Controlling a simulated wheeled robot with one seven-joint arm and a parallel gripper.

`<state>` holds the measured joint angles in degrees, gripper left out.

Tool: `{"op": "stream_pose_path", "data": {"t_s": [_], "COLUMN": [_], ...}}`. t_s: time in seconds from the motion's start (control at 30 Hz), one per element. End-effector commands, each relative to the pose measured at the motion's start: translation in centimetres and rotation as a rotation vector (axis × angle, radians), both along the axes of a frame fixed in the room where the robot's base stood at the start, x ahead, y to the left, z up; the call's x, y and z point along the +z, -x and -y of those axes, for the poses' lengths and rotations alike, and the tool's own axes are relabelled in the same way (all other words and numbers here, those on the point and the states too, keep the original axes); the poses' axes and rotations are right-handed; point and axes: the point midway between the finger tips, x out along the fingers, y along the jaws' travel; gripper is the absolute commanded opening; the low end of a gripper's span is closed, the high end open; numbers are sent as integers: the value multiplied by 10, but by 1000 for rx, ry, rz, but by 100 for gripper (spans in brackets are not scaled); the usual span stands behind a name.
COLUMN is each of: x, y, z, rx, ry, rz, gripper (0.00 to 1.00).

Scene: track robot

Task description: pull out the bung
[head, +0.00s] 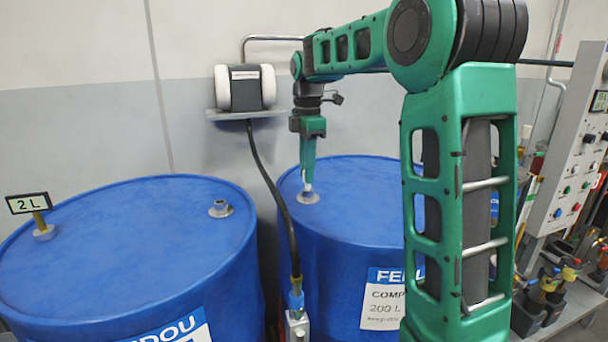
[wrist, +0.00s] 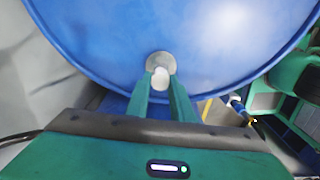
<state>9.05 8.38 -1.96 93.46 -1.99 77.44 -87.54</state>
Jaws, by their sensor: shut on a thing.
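The bung (wrist: 161,76) is a small pale plug at a grey round fitting (wrist: 160,60) on the lid of a blue drum (wrist: 95,45), near its edge. In the head view the same drum (head: 345,200) stands in the middle, with the fitting (head: 308,197) on its lid. My gripper (head: 308,186) points down over the fitting, its tips close above it. In the wrist view my gripper (wrist: 160,84) is shut on the bung between its two green fingers. The fingers hide part of the bung, and I cannot tell how deep it sits.
A second blue drum (head: 120,240) at the left has a grey fitting (head: 220,209) and a "2 L" sign (head: 28,203). A white and black wall unit (head: 245,88) has a dark hose (head: 265,165) hanging between the drums. A control panel (head: 575,150) stands at the right.

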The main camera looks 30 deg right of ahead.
Motion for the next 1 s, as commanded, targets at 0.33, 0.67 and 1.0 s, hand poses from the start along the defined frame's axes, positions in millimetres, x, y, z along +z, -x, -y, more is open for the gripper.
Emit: {"op": "stream_pose_path", "data": {"t_s": [0.33, 0.67, 1.0], "x": [12, 24, 33], "y": [0, 0, 0], "z": [0, 0, 0], "rx": [0, 0, 0], "ry": [0, 0, 0], "rz": [2, 1, 0], "gripper": [0, 0, 0]}}
